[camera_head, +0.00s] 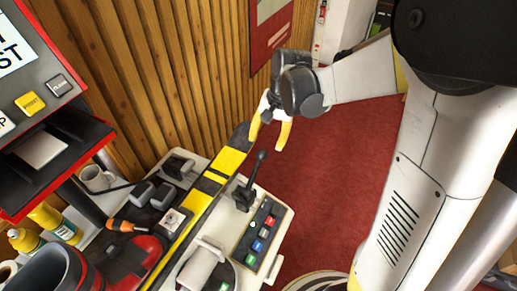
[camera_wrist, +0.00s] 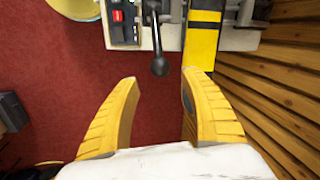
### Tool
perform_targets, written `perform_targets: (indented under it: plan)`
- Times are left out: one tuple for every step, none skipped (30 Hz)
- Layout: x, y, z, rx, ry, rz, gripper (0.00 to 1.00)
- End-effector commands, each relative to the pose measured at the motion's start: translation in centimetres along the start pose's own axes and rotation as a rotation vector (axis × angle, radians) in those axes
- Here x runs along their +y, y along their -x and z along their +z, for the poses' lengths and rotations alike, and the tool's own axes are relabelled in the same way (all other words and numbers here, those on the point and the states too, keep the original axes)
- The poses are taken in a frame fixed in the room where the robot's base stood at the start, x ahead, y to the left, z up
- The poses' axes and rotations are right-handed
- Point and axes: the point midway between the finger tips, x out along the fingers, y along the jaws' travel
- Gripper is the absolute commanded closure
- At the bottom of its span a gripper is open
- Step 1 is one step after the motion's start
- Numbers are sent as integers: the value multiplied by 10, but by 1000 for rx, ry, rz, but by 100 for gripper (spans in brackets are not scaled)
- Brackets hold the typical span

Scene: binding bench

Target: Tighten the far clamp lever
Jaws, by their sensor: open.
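A black lever (camera_head: 253,178) with a ball knob stands upright, tilted slightly, on the far end of the pale bench unit. It is the only such lever I can make out. In the wrist view the lever (camera_wrist: 155,38) points toward me, its knob just beyond the fingertips and roughly between them. My gripper (camera_head: 270,134) has yellow fingers, spread open and empty. In the head view it hangs beyond and above the knob, over the red floor. In the wrist view my gripper (camera_wrist: 158,84) shows a clear gap, with no visible contact with the lever.
A yellow-and-black striped bar (camera_head: 212,182) runs beside the lever. A button panel (camera_head: 258,233) lies on its other side. A slatted wooden wall (camera_head: 150,65) borders the left. The red floor (camera_head: 330,160) is clear to the right.

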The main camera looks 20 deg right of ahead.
Motion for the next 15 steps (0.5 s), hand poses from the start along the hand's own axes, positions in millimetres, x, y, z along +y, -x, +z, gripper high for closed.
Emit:
perform_targets:
  plan:
    - [0,-14,0,0,1,0,45]
    - [0,-21,0,1,1,0,45]
    - [0,-29,0,1,1,0,45]
    - [0,-35,0,1,1,0,45]
    - [0,-41,-1,1,1,0,45]
    - [0,-48,-1,1,1,0,45]
    - [0,-53,0,1,1,0,45]
    - [0,-57,0,2,1,0,45]
    - [0,-62,-1,2,1,0,45]
    - [0,-66,-1,2,2,0,45]
    - [0,-69,0,2,2,0,45]
    - [0,-72,0,2,2,0,45]
    - [0,-73,0,2,2,0,45]
    - [0,-75,0,2,2,0,45]
    - [0,-76,0,2,2,0,45]
